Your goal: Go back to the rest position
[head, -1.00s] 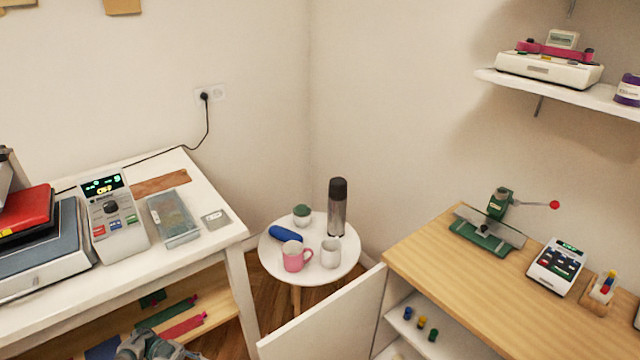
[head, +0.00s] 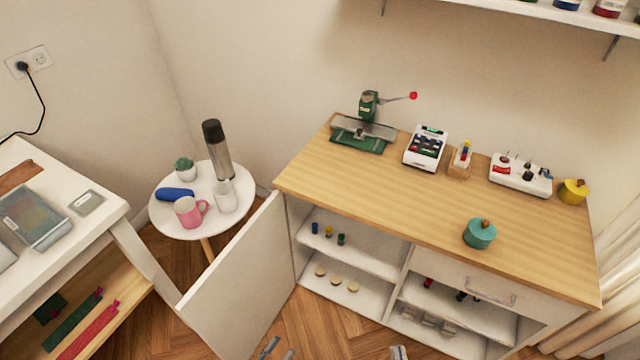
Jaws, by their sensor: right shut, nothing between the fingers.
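My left gripper (head: 278,351) shows only its fingertips at the bottom edge of the head view. The two tips stand apart with a gap between them, and nothing shows in the gap. My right gripper (head: 398,353) is further right at the same edge, with only its tip showing. It is shut and empty. Both are in front of the wooden-topped cabinet (head: 350,190), low over the wooden floor (head: 320,325). The rest of both arms is out of view.
The cabinet's open white door (head: 235,280) juts forward on the left. A round white table (head: 165,222) holds a pink mug (head: 188,211), a white cup (head: 225,197) and a flask (head: 217,150). A teal pot (head: 480,233) sits near the cabinet top's front edge.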

